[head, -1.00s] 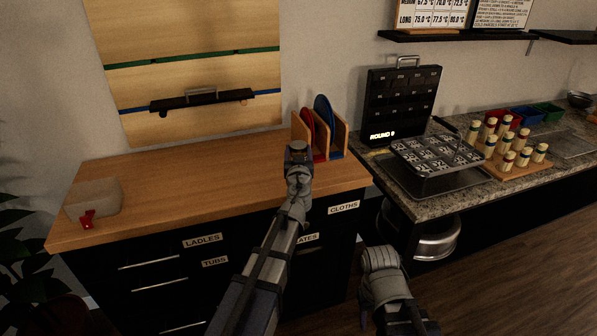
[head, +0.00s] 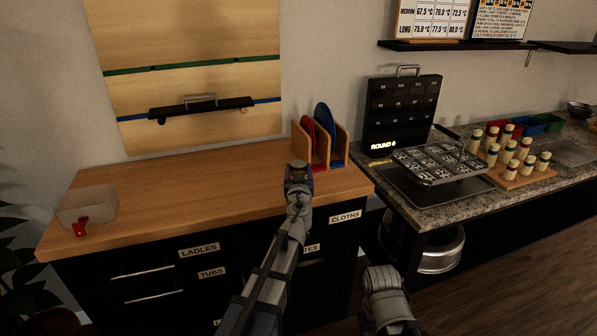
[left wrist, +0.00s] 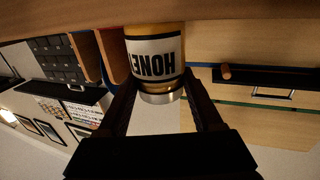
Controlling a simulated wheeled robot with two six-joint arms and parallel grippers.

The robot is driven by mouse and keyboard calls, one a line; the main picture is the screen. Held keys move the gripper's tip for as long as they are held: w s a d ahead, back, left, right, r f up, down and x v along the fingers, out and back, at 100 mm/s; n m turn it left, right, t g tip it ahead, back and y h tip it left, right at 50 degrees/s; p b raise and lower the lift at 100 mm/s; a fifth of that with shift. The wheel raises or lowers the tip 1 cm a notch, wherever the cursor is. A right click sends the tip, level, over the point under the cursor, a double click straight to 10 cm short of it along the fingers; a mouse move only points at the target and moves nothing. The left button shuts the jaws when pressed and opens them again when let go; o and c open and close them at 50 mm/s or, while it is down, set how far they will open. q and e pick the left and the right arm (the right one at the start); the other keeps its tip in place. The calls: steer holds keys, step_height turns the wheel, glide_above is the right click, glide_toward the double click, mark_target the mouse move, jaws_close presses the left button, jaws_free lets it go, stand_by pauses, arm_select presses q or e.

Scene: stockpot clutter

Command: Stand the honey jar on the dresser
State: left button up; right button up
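The honey jar (left wrist: 156,62) shows in the left wrist view, which is upside down. It has a white label with dark letters, amber contents and a pale metal lid, and looks upright. My left gripper (left wrist: 160,95) has a finger on each side of it and looks shut on it. In the head view my left gripper (head: 298,168) is over the right part of the wooden dresser top (head: 190,190), and the jar is hidden there. I cannot tell whether its base touches the wood. My right arm's end (head: 383,282) is low, right of the dresser; its fingers do not show clearly.
A wooden rack (head: 340,148) with red and blue flat pieces stands at the dresser's back right. A clear tub (head: 88,205) with a red tap is at the left end. The dresser's middle is clear. A counter at right holds a black case (head: 402,110) and several small bottles (head: 510,150).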

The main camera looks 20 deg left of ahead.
arm_select(q)
steer(key=o, duration=0.4)
steer(key=shift+o, duration=0.2)
steer(key=shift+r, duration=0.1)
steer(key=shift+r, duration=0.1)
steer(key=v, duration=1.2)
